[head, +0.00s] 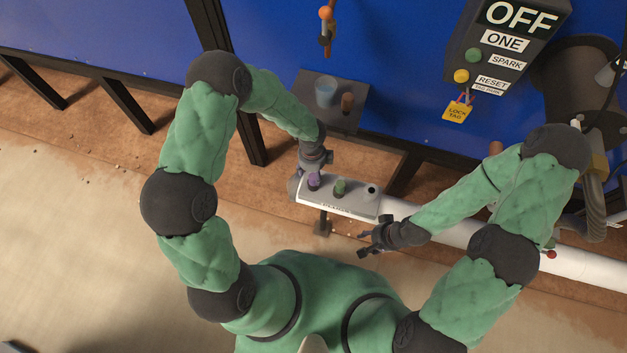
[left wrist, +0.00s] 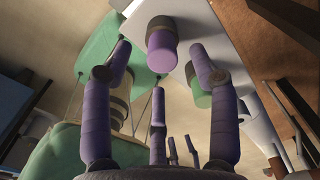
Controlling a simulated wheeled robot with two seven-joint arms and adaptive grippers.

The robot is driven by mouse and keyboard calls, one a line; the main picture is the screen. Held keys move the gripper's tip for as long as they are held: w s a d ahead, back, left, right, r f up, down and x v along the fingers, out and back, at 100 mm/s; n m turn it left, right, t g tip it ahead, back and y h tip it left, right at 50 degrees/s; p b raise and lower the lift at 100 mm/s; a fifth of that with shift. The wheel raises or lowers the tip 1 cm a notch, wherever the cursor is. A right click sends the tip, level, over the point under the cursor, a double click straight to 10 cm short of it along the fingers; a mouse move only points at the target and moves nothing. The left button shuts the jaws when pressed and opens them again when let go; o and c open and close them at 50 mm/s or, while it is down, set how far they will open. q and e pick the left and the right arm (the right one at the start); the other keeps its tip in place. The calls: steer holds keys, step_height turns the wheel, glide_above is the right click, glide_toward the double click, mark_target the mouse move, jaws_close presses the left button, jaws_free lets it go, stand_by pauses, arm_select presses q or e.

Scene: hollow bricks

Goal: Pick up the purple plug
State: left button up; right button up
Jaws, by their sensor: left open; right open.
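The purple plug (head: 314,181) stands at the left end of a white panel (head: 352,206), beside a green plug (head: 340,187) and an empty dark hole. My left gripper (head: 312,168) is directly at the purple plug. In the left wrist view the purple plug (left wrist: 161,52) shows ahead of and between the open fingertips of my left gripper (left wrist: 158,58); I cannot tell whether they touch it. The green plug (left wrist: 201,93) is partly hidden behind the right finger there. My right gripper (head: 366,243) is open and empty, below and right of the panel.
A dark shelf (head: 345,117) behind the panel holds a bluish cup (head: 325,91) and a brown cylinder (head: 347,103). A control box (head: 502,50) with buttons and a yellow lock tag (head: 457,111) is at the upper right. A white pipe (head: 590,266) runs right from the panel.

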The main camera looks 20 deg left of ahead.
mark_target(313, 176)
arm_select(q)
steer(key=f+b, duration=0.1)
steer(key=f, duration=0.1)
steer(key=f+b, duration=0.1)
steer(key=f, duration=0.1)
steer(key=shift+d+f, duration=0.2)
steer(key=shift+f, duration=0.05)
jaws_close()
